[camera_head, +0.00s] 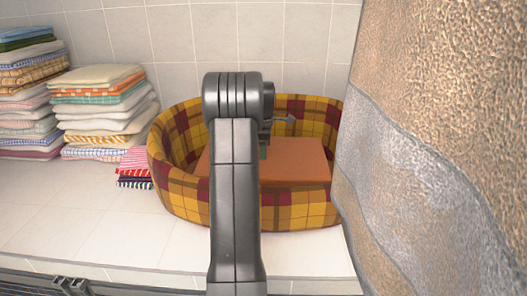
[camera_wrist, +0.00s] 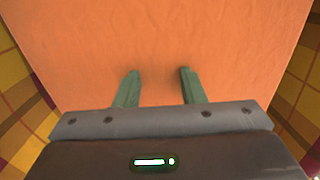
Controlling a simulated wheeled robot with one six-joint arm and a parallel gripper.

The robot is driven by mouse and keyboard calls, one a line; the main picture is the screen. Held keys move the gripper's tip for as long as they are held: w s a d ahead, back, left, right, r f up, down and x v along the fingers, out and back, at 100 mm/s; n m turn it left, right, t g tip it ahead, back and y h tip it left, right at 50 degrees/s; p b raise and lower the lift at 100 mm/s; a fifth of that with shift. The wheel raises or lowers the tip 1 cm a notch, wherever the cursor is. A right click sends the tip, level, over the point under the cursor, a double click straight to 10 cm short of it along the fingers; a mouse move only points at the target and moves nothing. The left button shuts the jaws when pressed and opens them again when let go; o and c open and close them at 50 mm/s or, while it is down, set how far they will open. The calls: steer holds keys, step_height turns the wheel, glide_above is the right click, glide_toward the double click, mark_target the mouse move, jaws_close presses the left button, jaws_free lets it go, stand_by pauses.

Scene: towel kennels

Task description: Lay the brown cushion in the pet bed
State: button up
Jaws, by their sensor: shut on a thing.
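The brown cushion (camera_head: 298,160), orange-brown and flat-topped, is inside the oval pet bed (camera_head: 185,200), which has yellow, brown and dark red checks. The cushion looks about level, its top near the front rim; whether it rests on the bed's floor is hidden. My gripper (camera_head: 265,150) is over the cushion, mostly hidden behind my arm. In the wrist view my gripper (camera_wrist: 159,73) has its green fingers a little apart, shut on the cushion (camera_wrist: 165,40), which fills most of that picture. The checked bed wall (camera_wrist: 20,85) shows on both sides.
Two tall stacks of folded towels (camera_head: 100,100) (camera_head: 28,90) stand left of the bed, with a short striped pile (camera_head: 136,168) close to its left side. A large rough brown and grey surface (camera_head: 440,130) blocks the right.

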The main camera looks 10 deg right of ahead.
steer(key=o, duration=1.1)
steer(key=shift+f, duration=0.1)
steer(key=shift+o, duration=0.2)
step_height(320, 180, up, 13)
steer(key=shift+b, duration=0.35)
